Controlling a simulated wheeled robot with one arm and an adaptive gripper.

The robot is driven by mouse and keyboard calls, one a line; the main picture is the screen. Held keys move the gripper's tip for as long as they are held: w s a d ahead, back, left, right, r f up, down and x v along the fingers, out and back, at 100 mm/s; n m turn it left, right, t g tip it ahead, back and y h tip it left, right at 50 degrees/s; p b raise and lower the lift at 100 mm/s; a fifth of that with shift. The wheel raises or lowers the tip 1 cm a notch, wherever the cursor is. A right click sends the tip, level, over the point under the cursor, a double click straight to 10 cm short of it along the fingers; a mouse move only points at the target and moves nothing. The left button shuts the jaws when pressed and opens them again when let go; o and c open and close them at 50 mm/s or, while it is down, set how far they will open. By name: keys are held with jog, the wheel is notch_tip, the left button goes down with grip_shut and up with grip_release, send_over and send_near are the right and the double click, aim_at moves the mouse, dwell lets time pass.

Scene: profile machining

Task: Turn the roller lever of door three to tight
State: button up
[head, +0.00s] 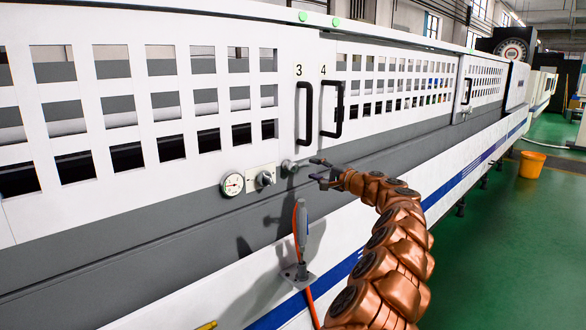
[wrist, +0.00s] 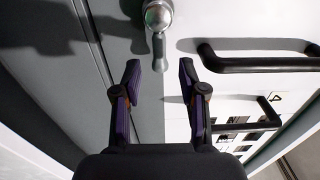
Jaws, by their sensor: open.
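The roller lever (head: 289,167) is a small silver fitting on the grey band below door three's black handle (head: 304,113). In the wrist view the roller lever (wrist: 158,20) is at the top middle, its arm pointing down the picture toward my gripper. My gripper (head: 320,174) is just right of the lever in the head view. In the wrist view my gripper (wrist: 160,75) is open, and the lever's rounded end lies at the gap between the two fingertips. Neither finger visibly touches it.
A round gauge (head: 232,184) and a plate with a knob (head: 265,180) sit left of the lever. Door four's black handle (head: 332,108) is to the right. A grey stand with an orange hose (head: 301,225) rises below. An orange bucket (head: 529,164) stands on the green floor.

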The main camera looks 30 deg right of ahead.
aim_at(304, 166)
jog(key=shift+w+f, duration=0.15)
jog(key=shift+w, duration=0.65)
jog(key=shift+p+x, duration=0.4)
jog(key=shift+x, duration=1.85)
jog(key=shift+s+a, duration=0.1)
jog(key=shift+a, duration=0.05)
jog(key=shift+c, duration=0.2)
grip_shut()
